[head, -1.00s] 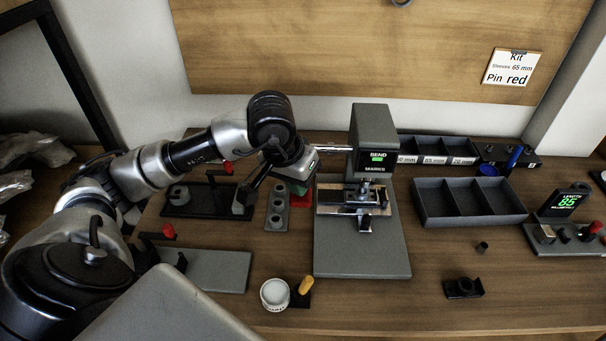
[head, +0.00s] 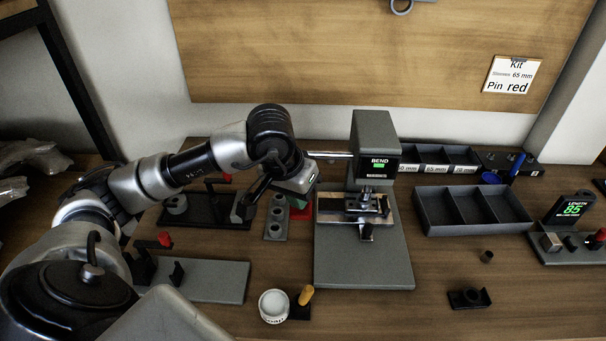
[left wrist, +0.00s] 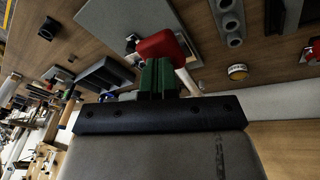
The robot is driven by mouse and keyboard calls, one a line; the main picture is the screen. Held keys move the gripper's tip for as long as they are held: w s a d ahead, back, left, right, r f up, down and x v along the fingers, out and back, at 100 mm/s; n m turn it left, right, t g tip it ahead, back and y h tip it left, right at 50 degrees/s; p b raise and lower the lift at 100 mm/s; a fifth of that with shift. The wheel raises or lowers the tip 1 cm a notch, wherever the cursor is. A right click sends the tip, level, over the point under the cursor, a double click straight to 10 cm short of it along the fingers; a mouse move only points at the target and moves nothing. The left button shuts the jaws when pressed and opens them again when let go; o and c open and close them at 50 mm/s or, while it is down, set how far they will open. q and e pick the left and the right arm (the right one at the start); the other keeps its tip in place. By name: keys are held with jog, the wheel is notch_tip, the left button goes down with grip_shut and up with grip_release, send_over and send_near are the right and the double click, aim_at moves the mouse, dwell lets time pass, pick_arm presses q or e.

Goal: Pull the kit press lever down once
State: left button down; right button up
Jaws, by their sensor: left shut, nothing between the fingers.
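The press (head: 376,130) is a grey upright with a lit "BEND" display above a grey base (head: 365,265). A silver rod (head: 328,155) runs left from its head to behind my left gripper (head: 302,200). The gripper has green fingers and is left of the press, shut and empty. In the left wrist view the shut green fingers (left wrist: 155,78) are right in front of a red knob (left wrist: 158,45) on a pale rod (left wrist: 186,82). Contact with the knob cannot be told. In the head view the red (head: 301,212) is mostly hidden by the gripper. My right gripper is not in view.
A grey block with round holes (head: 276,215) stands just left of the gripper. A dark fixture (head: 205,205) and a grey plate (head: 215,280) lie farther left. A three-compartment tray (head: 470,228) is right of the press. A white round cup (head: 262,305) is in front.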

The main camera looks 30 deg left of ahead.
pick_arm(q)
jog(key=shift+s+f, duration=0.15)
jog(key=shift+f, duration=0.1)
jog(key=r+p, duration=0.2)
jog(key=r, duration=0.1)
jog(key=w+r+p, duration=0.1)
jog(key=r, duration=0.1)
jog(key=shift+a+r, duration=0.2)
jog(key=shift+r, duration=0.05)
jog(key=shift+w+a+f, duration=0.1)
jog(key=shift+w, duration=0.1)
notch_tip(320, 180, up, 6)
jog(key=w+p, duration=0.1)
jog(key=p, duration=0.2)
jog(key=shift+w+a, duration=0.2)
jog(key=shift+a, duration=0.25)
